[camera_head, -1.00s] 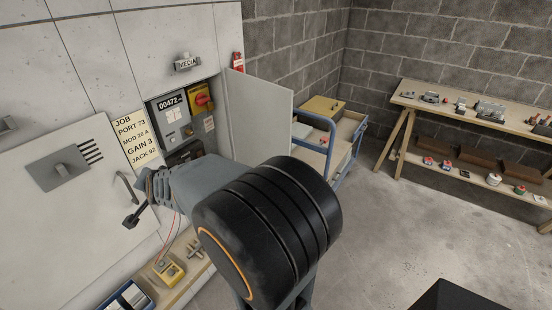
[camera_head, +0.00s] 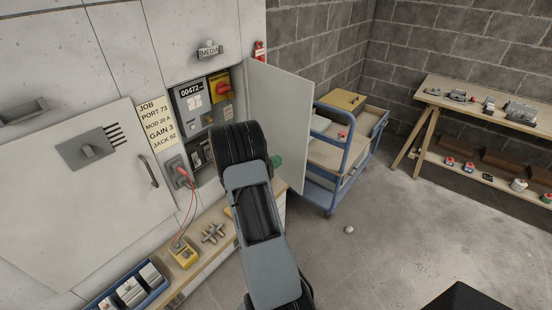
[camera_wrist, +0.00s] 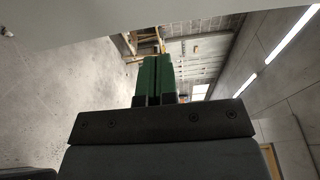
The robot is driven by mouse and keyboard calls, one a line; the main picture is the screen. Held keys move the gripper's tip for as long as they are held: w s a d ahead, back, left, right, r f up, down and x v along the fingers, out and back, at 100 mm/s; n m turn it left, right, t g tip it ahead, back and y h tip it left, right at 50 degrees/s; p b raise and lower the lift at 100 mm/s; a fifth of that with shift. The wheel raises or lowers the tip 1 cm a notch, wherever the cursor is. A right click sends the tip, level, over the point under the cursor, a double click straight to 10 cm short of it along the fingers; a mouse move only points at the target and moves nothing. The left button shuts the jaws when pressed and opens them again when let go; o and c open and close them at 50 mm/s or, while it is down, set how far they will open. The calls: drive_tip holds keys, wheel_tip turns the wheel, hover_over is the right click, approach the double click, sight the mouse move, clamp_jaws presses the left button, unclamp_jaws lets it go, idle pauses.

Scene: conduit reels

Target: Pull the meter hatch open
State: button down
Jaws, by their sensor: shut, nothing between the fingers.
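The meter hatch (camera_head: 285,103) is a pale panel hinged at the right side of the meter recess. It stands swung well out from the wall, with its inner face towards the recess. In the recess are a grey meter (camera_head: 192,105) reading 00472 and a red-and-yellow rotary switch (camera_head: 220,88). My gripper (camera_head: 277,162) shows only as a bit of green in front of the hatch's lower inner face, mostly hidden by my arm. Whether it touches the hatch cannot be told. In the wrist view its green fingers (camera_wrist: 158,78) are together and empty.
A narrow wooden ledge (camera_head: 213,252) below the panel holds a yellow box (camera_head: 183,255) and a blue tray (camera_head: 130,290). A blue trolley (camera_head: 345,160) stands just right of the hatch. A wooden bench (camera_head: 480,110) is at the far right. The concrete floor between is mostly clear.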

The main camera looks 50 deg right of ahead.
drive_tip(key=p, duration=0.3)
approach(302, 147)
drive_tip(key=x, duration=0.5)
drive_tip(key=shift+s+d+r, duration=0.2)
drive_tip(key=shift+p+x, duration=0.3)
drive_tip(key=shift+x, duration=0.7)
drive_tip(key=shift+f, duration=0.15)
